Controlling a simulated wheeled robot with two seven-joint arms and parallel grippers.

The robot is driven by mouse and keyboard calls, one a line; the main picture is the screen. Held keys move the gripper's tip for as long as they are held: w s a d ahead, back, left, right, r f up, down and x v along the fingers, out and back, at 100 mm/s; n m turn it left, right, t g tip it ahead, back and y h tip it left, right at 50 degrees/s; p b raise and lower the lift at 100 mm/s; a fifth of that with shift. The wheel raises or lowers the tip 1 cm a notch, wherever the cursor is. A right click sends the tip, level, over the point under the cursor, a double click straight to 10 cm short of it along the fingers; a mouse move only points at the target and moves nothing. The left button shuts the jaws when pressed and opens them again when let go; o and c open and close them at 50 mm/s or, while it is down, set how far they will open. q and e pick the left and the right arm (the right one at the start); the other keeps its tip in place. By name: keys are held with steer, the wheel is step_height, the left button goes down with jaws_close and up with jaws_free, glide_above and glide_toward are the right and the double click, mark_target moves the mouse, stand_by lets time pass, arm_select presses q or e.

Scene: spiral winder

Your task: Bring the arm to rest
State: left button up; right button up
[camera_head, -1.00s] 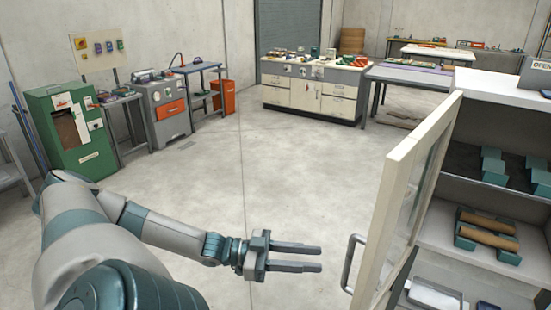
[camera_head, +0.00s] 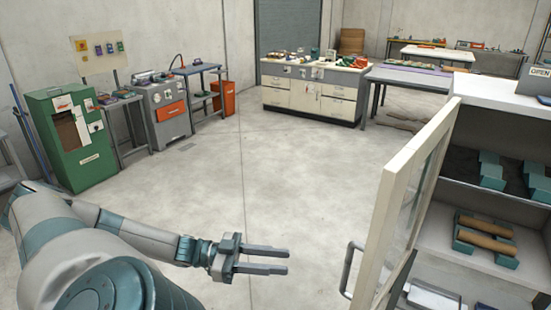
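My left gripper (camera_head: 286,261) is at the lower middle of the head view, at the end of my grey and teal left arm (camera_head: 120,240). Its two dark fingers are parallel, apart and empty, pointing right over the bare floor. It touches nothing. The cabinet door's bar handle (camera_head: 348,270) is to the right of the fingertips, with a clear gap between. My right gripper is not in the view.
The framed door (camera_head: 393,215) of a white cabinet (camera_head: 500,95) stands open at the right. Its shelves hold brown rolls on teal holders (camera_head: 486,237). A green machine (camera_head: 72,140), grey machine (camera_head: 166,112) and white workbench (camera_head: 312,95) stand farther back. The middle floor is clear.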

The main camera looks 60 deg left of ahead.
arm_select(q)
steer(key=shift+f, duration=0.1)
stand_by(0.3)
